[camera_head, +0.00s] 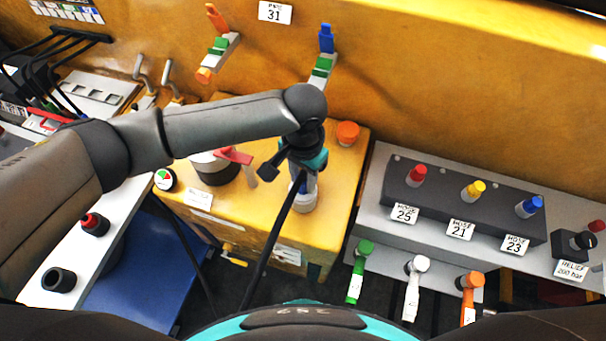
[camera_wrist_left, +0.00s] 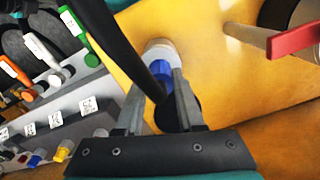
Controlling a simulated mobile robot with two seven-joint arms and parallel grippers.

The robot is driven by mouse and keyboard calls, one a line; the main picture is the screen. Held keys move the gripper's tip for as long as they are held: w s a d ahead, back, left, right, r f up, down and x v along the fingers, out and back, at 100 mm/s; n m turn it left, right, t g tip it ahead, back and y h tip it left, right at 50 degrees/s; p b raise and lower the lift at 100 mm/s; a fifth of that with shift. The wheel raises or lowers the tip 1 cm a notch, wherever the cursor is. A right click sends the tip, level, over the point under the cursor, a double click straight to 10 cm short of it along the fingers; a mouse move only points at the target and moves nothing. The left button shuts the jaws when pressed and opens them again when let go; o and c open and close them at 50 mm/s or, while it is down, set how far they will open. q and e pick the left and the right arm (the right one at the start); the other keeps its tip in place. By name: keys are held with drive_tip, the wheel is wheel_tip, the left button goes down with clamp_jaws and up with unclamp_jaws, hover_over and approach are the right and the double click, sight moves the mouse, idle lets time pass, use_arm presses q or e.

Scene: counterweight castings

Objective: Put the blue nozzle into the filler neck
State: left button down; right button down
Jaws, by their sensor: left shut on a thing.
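My left gripper (camera_head: 306,170) points down at the yellow cabinet, and its two fingers (camera_wrist_left: 158,90) are shut on the blue nozzle (camera_wrist_left: 161,115). A black hose (camera_head: 272,240) runs from the nozzle down toward the front. The pale, round filler neck (camera_head: 303,202) stands on the cabinet top right under the gripper. In the left wrist view the neck (camera_wrist_left: 161,50) shows just beyond the fingertips, in line with the nozzle. The nozzle's tip is hidden, so I cannot tell whether it is inside the neck or just above it. My right gripper is not in view.
A red-handled valve (camera_head: 234,156) stands left of the neck, and an orange cap (camera_head: 347,133) sits behind right. A grey panel (camera_head: 385,212) with red, yellow and blue plugs is at right, with green, white and orange handles (camera_head: 414,285) below it. A yellow wall (camera_head: 440,75) rises behind.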

use_arm(q)
drive_tip(key=shift+f+b, duration=0.35)
drive_tip(key=shift+f, duration=0.45)
drive_tip(key=shift+c, duration=2.2)
unclamp_jaws()
wheel_tip(320, 180, up, 15)
drive_tip(key=shift+r+p, duration=0.15)
drive_tip(key=shift+p, duration=0.2)
